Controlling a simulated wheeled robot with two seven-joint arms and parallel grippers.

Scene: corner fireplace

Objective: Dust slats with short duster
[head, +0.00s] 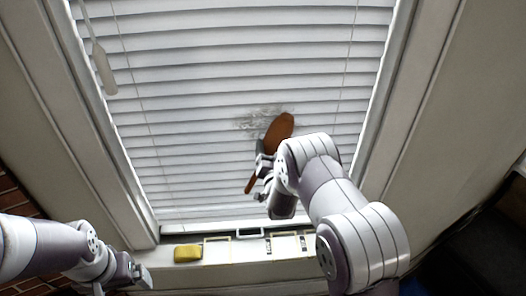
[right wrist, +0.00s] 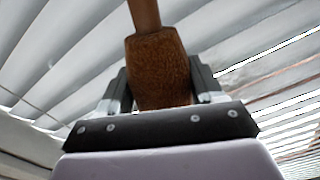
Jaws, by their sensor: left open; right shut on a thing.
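The short duster has a brown oval head (head: 280,128) and a thin brown handle end (head: 250,185). My right gripper (head: 264,168) is shut on it, in front of the white slats (head: 200,150). In the right wrist view the thick brown part of the duster (right wrist: 158,65) sits between the two fingers, with a thin stick running up out of frame. A grey dusty patch (head: 258,115) marks the slats just beside and behind the duster head. Whether the head touches the slats cannot be told. My left gripper (head: 140,278) is open and empty, low at the left.
A yellow sponge (head: 187,252) lies on the sill (head: 270,272) below the blinds. A small dark-framed tray-like thing (head: 250,232) and marked outlines are on the sill too. White window frame sides (head: 385,90) border the slats.

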